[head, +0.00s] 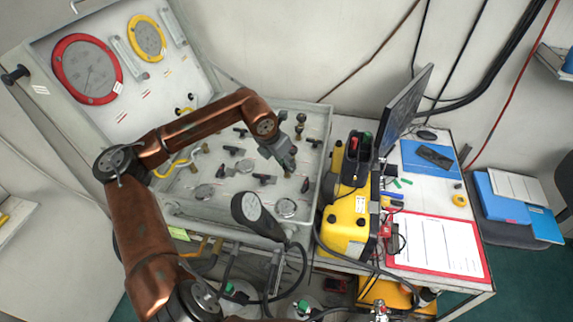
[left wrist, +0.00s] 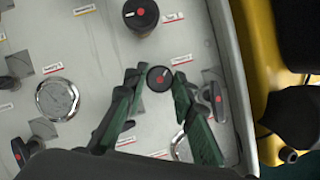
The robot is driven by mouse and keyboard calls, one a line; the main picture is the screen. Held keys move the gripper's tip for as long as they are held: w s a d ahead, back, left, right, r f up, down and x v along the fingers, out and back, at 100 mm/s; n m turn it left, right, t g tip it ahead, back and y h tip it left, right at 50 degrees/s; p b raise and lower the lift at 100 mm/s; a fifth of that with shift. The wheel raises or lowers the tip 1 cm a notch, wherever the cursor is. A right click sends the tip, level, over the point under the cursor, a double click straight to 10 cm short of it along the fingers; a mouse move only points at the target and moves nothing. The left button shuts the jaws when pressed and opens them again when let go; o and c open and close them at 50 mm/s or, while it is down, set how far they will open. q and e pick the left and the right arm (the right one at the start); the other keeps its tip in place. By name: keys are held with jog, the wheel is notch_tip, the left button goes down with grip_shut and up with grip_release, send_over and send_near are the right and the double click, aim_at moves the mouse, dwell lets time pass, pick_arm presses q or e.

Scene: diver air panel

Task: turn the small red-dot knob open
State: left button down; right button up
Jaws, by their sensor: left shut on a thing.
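The small red-dot knob (left wrist: 159,78) is round and dark with a red centre, on the pale panel face (left wrist: 100,110). It sits between the fingertips of my left gripper (left wrist: 157,82), which is shut on it. A short light mark on the knob points to the upper right in the left wrist view. In the head view my left gripper (head: 287,167) reaches down to the right part of the open panel case (head: 320,122), and hides the knob. My right gripper is not in view.
A larger red-marked knob (left wrist: 141,15) lies above the held one, and a black lever handle (left wrist: 214,98) to its right. A round gauge (left wrist: 57,98) is at left. A yellow unit (head: 346,225) stands right of the case.

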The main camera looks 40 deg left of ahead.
pick_arm(q)
jog(key=n, duration=0.2)
jog(key=n+y+b, duration=0.1)
jog(key=n, duration=0.1)
jog(key=shift+w+d+y+b, duration=0.15)
jog(key=shift+y+b, duration=0.15)
jog(key=shift+r+n+y, duration=0.1)
jog(key=shift+n+y, duration=0.3)
jog(key=shift+n, duration=0.9)
jog(key=shift+g, duration=0.3)
jog(key=c, duration=1.7)
grip_release()
jog(key=shift+o, duration=0.2)
jog(key=v, duration=1.2)
jog(key=shift+b, duration=0.3)
